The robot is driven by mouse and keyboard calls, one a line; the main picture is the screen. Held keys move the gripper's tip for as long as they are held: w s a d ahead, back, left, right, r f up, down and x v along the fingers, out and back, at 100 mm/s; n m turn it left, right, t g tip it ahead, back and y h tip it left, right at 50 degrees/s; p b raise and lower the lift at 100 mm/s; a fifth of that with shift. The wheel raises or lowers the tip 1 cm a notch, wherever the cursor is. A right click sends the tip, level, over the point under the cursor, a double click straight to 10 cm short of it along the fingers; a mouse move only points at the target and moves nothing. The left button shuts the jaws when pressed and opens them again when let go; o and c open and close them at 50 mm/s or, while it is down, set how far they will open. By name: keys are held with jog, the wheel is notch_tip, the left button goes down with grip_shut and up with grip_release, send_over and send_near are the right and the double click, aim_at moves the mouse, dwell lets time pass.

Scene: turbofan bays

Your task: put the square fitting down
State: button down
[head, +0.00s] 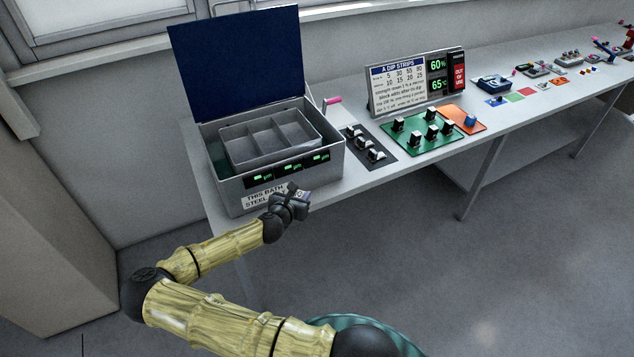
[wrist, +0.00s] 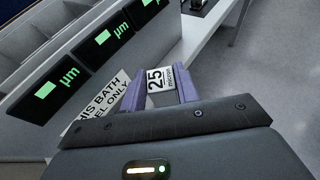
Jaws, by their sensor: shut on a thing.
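My gripper (head: 296,193) is in front of the right front corner of the grey bath box, near the table's front edge. In the wrist view its two purple fingers (wrist: 161,92) are shut on a small piece with a white face marked "25" and smaller print, which I take to be the square fitting (wrist: 160,77). Most of the fitting's body is hidden behind the fingers and the gripper body. In the head view the fitting is too small to make out clearly.
The open bath box (head: 222,192) has a blue lid (head: 236,66), a divided tray (head: 226,144) and green displays. To its right are a dark mat (head: 352,134) with several fittings, a green board (head: 395,140) with several more, an orange mat (head: 459,113) and a sign (head: 404,90).

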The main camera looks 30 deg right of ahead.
jog(key=a+f+n+t+y+b, duration=0.4)
jog(key=a+f+n+y, duration=0.4)
jog(key=a+n+y, duration=0.2)
jog(key=a+t+y, duration=0.1)
jog(key=a, duration=0.1)
jog(key=shift+w+a+f+n+t, duration=0.2)
jog(key=shift+w+a+n+t, duration=0.1)
jog(key=shift+w+a, duration=0.1)
